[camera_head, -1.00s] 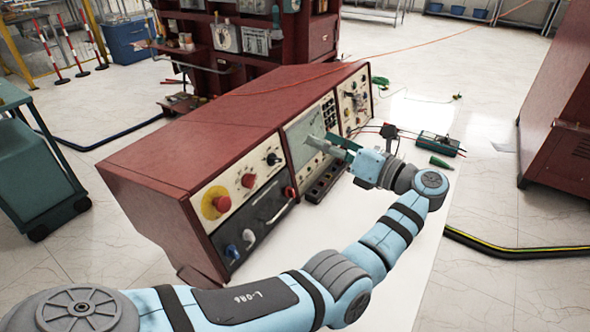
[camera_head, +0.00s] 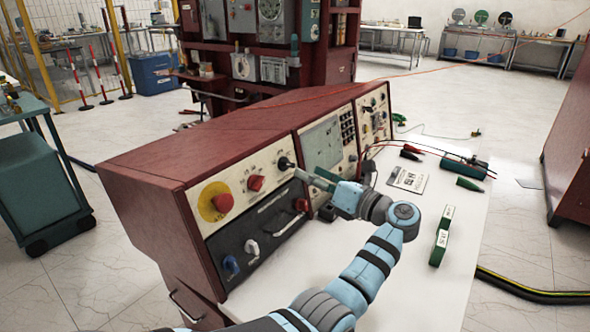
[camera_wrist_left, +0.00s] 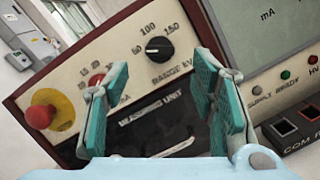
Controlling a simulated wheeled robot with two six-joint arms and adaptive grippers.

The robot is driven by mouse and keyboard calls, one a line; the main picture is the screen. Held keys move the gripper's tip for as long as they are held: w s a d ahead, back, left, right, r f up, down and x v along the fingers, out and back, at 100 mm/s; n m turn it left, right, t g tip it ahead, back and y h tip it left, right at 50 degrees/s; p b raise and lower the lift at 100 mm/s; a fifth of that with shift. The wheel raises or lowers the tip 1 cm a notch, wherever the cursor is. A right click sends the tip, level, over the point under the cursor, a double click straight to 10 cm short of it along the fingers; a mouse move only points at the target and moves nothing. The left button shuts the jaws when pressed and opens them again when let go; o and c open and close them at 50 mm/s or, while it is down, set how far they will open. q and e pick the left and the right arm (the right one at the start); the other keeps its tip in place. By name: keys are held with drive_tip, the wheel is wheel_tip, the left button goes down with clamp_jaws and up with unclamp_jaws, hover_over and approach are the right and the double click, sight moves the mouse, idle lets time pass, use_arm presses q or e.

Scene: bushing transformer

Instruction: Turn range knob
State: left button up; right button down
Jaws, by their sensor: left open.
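The range knob (camera_head: 284,162) is a black knob on the cream front panel of the red console (camera_head: 225,140). In the left wrist view the black knob (camera_wrist_left: 159,48) sits under the numbers 50, 100 and 150, above the words "RANGE kV". My left gripper (camera_head: 312,178) is in front of the panel, just right of and slightly below the knob in the head view. Its green fingers are open and empty. In the left wrist view the knob shows between the two fingers (camera_wrist_left: 160,85), beyond their tips, with no visible contact. My right gripper is out of view.
A red stop button (camera_head: 222,202) and a red knob (camera_head: 256,183) are left of the range knob. A black measuring-unit panel (camera_head: 262,230) is below. The white table (camera_head: 400,255) holds a green tool (camera_head: 441,235), a card (camera_head: 408,179) and test leads.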

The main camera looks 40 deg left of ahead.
sight(291, 165)
use_arm(q)
drive_tip(key=a, duration=0.6)
drive_tip(key=shift+w, duration=0.35)
drive_tip(key=shift+c, duration=0.6)
drive_tip(key=c, duration=1)
